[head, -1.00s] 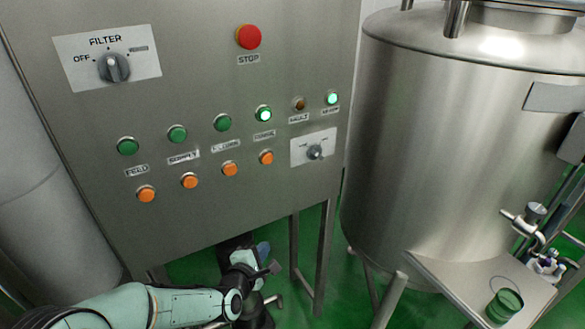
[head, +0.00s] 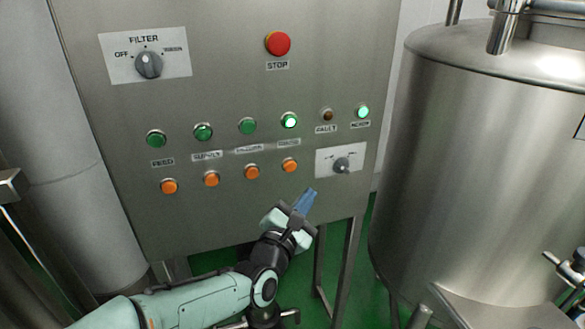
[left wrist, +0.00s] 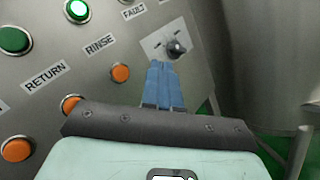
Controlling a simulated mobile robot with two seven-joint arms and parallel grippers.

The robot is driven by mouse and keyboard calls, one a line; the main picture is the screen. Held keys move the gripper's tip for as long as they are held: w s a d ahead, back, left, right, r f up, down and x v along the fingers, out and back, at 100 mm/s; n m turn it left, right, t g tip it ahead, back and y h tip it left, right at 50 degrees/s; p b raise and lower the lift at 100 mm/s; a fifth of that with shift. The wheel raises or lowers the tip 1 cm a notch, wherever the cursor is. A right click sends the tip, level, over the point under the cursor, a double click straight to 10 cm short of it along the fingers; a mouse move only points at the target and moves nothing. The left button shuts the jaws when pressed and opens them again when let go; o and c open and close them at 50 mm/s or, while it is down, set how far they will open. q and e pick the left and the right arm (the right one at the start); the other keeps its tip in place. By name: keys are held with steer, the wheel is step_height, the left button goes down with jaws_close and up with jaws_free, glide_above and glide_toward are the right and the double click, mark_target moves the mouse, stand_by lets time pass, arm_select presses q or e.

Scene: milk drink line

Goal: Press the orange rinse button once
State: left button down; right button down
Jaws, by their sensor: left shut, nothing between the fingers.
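The orange rinse button (head: 290,165) is the rightmost of the orange row on the steel panel, under the lit green button. In the left wrist view it (left wrist: 120,72) shows below the RINSE label, left of the fingers. My left gripper (head: 307,199) has its blue fingers shut and empty, below and slightly right of the rinse button. The fingertips also show in the left wrist view (left wrist: 161,68), to the right of the button and apart from it in the picture. Their distance from the panel is unclear. My right gripper is not in view.
A dark selector knob (head: 341,165) on a white plate is right of the button. Other orange buttons (head: 252,172) lie to its left. A red stop button (head: 278,43) is above. A steel tank (head: 470,170) stands at the right.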

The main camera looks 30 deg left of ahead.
mark_target(290, 166)
arm_select(q)
steer(key=shift+w, duration=0.1)
steer(key=shift+w+a+p, duration=0.85)
steer(key=shift+w+a, duration=0.55)
steer(key=shift+a, duration=0.3)
steer(key=shift+w+a+p, duration=0.85)
steer(key=shift+w+a, duration=0.55)
steer(key=shift+a, duration=0.25)
steer(key=shift+w+a, duration=0.25)
steer(key=shift+a, duration=0.05)
steer(key=shift+w+a, duration=0.3)
steer(key=shift+a, duration=0.05)
stand_by(0.6)
steer(key=shift+s+d+b, duration=0.6)
steer(key=shift+d+b, duration=0.1)
steer(key=shift+b, duration=0.25)
